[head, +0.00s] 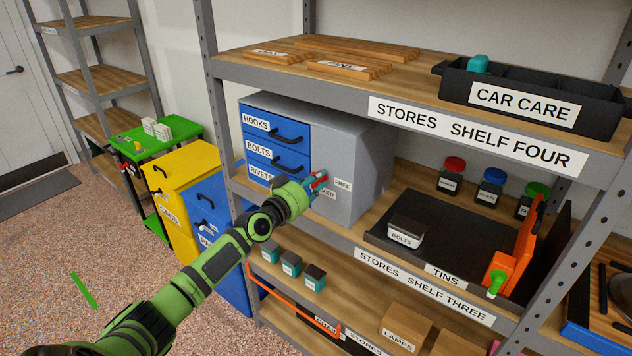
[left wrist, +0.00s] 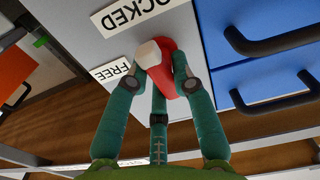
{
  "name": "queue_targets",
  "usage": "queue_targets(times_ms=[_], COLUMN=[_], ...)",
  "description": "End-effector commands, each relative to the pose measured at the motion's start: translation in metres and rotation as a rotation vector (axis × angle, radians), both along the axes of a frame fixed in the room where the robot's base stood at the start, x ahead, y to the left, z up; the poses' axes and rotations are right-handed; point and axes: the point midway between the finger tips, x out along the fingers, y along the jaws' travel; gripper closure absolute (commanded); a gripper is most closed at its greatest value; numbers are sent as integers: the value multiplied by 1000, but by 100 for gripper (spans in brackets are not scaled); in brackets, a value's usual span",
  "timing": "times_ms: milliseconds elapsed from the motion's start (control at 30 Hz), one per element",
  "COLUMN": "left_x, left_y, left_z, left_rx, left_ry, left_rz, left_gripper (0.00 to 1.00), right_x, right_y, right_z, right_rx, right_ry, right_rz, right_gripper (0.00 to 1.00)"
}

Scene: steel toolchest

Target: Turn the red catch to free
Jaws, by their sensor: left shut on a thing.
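The red catch (head: 320,177) is on the grey side panel of the blue-drawer toolchest (head: 362,160). In the left wrist view the catch (left wrist: 178,78) is red with a whitish end, which lies between the LOCKED label (left wrist: 140,14) and the FREE label (left wrist: 117,72), closer to FREE. My left gripper (head: 312,185) is at the catch; in the left wrist view its teal fingers (left wrist: 161,75) are shut on it from both sides. In the head view the FREE label (head: 343,184) shows, and LOCKED is partly hidden by the gripper. My right gripper is out of view.
Blue drawers with black handles (head: 287,135) stand left of the panel. A dark tray (head: 450,246) with a bolts tin (head: 406,233) is to the right on the shelf. Shelf four (head: 470,133) runs above. A grey upright (head: 214,100) stands left of the chest.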

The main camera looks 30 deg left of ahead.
Motion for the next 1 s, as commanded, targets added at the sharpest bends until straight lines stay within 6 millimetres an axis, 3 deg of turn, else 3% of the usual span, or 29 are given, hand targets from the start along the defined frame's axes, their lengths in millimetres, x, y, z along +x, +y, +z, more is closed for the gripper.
queue_targets(times_ms=[1000], left_x=[0], left_y=[6], left_z=[0], left_rx=[-915], left_ry=[74], left_rz=[-1], left_gripper=[100], right_x=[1], right_y=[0], right_z=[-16], right_rx=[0], right_ry=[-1], right_rz=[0], right_gripper=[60])
